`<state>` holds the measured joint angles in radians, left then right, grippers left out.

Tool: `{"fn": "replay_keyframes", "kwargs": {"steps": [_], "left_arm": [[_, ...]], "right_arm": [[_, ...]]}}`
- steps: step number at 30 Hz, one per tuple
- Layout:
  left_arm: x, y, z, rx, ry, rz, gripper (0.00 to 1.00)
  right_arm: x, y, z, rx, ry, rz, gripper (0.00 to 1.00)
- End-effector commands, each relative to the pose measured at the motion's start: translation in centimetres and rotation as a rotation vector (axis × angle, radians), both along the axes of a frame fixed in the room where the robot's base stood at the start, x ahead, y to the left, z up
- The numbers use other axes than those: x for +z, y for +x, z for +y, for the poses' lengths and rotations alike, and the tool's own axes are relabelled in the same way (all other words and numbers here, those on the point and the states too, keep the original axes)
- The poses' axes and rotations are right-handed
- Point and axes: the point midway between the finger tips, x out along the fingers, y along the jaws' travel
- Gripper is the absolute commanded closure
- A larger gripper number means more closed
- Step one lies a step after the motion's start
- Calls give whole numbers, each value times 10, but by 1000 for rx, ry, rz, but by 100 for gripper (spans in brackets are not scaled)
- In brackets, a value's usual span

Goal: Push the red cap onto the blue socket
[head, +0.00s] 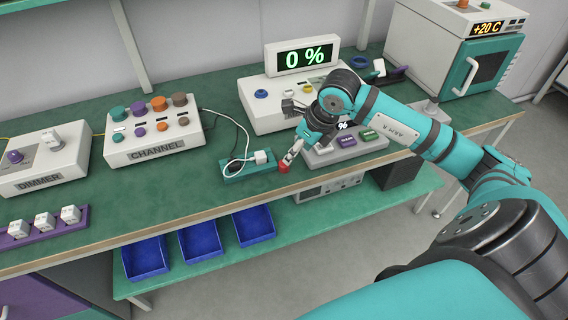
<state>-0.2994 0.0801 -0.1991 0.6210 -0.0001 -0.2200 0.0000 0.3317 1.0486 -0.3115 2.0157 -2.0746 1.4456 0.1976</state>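The red cap (284,166) is at the right end of a green holder, near the front edge of the green bench. My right gripper (287,160) reaches down from the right arm, and its fingertips are closed around the cap's top. I cannot tell whether the cap touches the holder or bench. A blue socket (261,93) is on the left part of the top of a white box (253,111), behind and left of the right gripper. My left gripper is not in view.
The green holder (236,170) carries a white plug (262,157) with a looping white cable. The CHANNEL box (150,146) with coloured knobs is to the left. A grey button panel (345,146) is right of the gripper.

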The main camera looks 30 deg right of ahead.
Motion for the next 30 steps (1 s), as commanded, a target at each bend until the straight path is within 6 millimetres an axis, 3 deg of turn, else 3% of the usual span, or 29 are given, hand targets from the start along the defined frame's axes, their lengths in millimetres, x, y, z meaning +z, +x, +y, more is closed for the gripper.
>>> {"fn": "replay_keyframes", "kwargs": {"steps": [6, 20, 30], "left_arm": [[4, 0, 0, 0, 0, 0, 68], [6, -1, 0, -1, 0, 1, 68], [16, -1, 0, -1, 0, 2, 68]], "right_arm": [[-27, 11, 4, -1, 2, 0, 43], [-34, 15, 5, 0, 1, -1, 43], [-74, 36, 9, -1, 0, 0, 43]]}}
